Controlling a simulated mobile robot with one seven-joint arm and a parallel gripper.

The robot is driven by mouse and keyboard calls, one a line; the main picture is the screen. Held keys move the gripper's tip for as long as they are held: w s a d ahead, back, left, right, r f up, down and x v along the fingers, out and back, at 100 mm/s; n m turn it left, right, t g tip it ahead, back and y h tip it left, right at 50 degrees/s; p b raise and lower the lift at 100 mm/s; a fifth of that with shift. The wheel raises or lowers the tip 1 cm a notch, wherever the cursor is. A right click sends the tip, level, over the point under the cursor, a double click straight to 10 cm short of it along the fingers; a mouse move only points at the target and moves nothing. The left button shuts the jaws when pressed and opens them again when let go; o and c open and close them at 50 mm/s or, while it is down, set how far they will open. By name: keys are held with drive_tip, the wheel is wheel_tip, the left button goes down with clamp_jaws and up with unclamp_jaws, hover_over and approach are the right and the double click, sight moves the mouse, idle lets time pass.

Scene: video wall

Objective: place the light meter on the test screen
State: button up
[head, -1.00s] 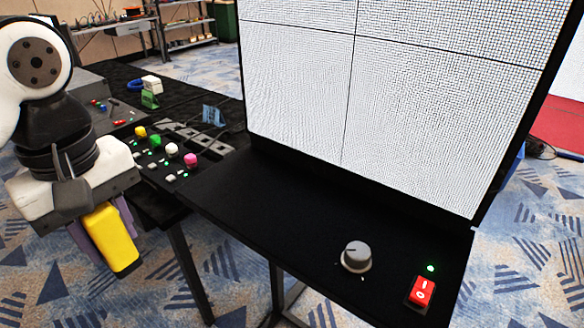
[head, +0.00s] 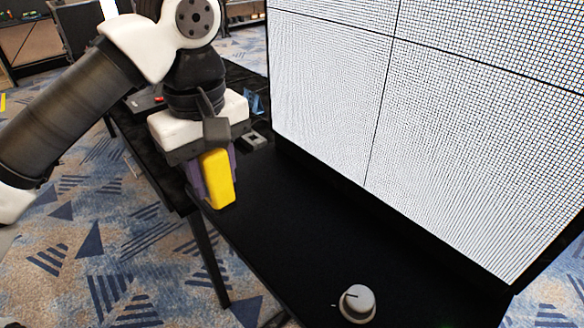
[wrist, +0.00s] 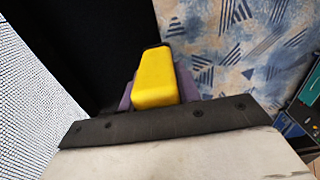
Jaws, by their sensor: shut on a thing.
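My gripper (head: 212,190) is shut on a yellow block-shaped thing with a dark end, which I take to be the light meter (head: 219,180). In the head view it hangs over the left end of the black shelf, in front of the screen. The yellow light meter (wrist: 154,80) also shows in the wrist view between the purple fingers, near the shelf's edge. The test screen (head: 330,100) is a lit white panel wall with a fine grid and dark seams. It stands upright behind the shelf, to the right of my gripper and apart from the light meter.
The black shelf (head: 300,230) in front of the screen is mostly clear. A grey knob (head: 357,303) stands at its front. A dark table (head: 150,140) adjoins on the left, partly hidden by my arm. Patterned carpet (head: 100,250) lies open at the lower left.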

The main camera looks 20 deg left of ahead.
drive_tip(key=w+d+p, duration=0.3)
drive_tip(key=w+d, duration=0.5)
drive_tip(key=w, duration=0.3)
drive_tip(key=f+p, duration=0.1)
drive_tip(key=f, duration=0.5)
drive_tip(key=shift+w+a+f+p, duration=0.1)
drive_tip(key=shift+w+a+p, duration=0.1)
drive_tip(key=shift+p, duration=0.15)
drive_tip(key=shift+w+d+f+p, duration=0.1)
drive_tip(key=shift+w+f+p, duration=0.1)
drive_tip(key=shift+p, duration=0.15)
drive_tip(key=shift+f+b, duration=0.3)
drive_tip(key=shift+f, duration=0.05)
drive_tip(key=o, duration=1)
drive_tip(key=shift+o, duration=0.2)
wheel_tip(320, 180, up, 12)
drive_tip(key=b, duration=0.2)
drive_tip(key=shift+r, duration=0.2)
